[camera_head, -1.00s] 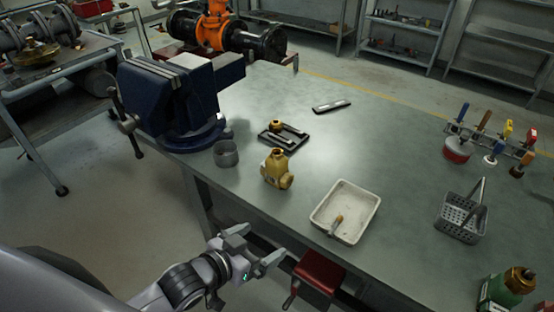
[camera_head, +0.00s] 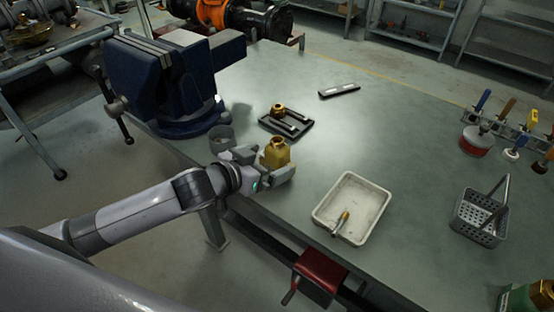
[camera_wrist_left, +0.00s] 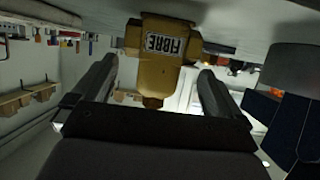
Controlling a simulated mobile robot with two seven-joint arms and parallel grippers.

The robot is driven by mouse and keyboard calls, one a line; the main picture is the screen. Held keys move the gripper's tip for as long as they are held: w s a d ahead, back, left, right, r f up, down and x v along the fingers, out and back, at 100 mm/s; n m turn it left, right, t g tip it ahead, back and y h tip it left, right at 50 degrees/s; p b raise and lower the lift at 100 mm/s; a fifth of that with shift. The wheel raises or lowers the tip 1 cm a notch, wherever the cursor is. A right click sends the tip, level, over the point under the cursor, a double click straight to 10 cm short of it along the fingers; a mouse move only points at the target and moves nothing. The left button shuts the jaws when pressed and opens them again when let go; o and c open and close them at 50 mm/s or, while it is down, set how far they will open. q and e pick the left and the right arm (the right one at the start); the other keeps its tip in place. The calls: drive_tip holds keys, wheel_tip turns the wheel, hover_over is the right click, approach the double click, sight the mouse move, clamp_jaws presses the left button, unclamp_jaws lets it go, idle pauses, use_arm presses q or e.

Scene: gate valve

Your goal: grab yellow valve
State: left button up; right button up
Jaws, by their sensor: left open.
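The yellow valve (camera_head: 275,153) is a brass-coloured body standing on the grey workbench near its front edge. In the left wrist view the valve (camera_wrist_left: 158,48) shows a white label, upside down in the picture, and lies ahead of the fingers. My left gripper (camera_head: 268,167) is open with its fingers at the two sides of the valve. The left wrist view shows the same gripper (camera_wrist_left: 155,85) with a gap between each finger and the valve. The head view partly hides the valve's lower part behind the gripper. My right gripper is not in view.
A blue vise (camera_head: 165,80) and a grey cup (camera_head: 221,138) stand left of the valve. A black tray (camera_head: 286,124) with parts lies behind it. A white tray (camera_head: 322,212) and a grey basket (camera_head: 457,215) stand to the right. The bench between them is clear.

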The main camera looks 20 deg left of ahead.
sight(271, 158)
use_arm(q)
drive_tip(key=shift+x, duration=2)
drive_tip(key=shift+r, duration=0.15)
drive_tip(key=c, duration=0.7)
drive_tip(key=shift+r, duration=0.1)
drive_tip(key=shift+c, duration=1.3)
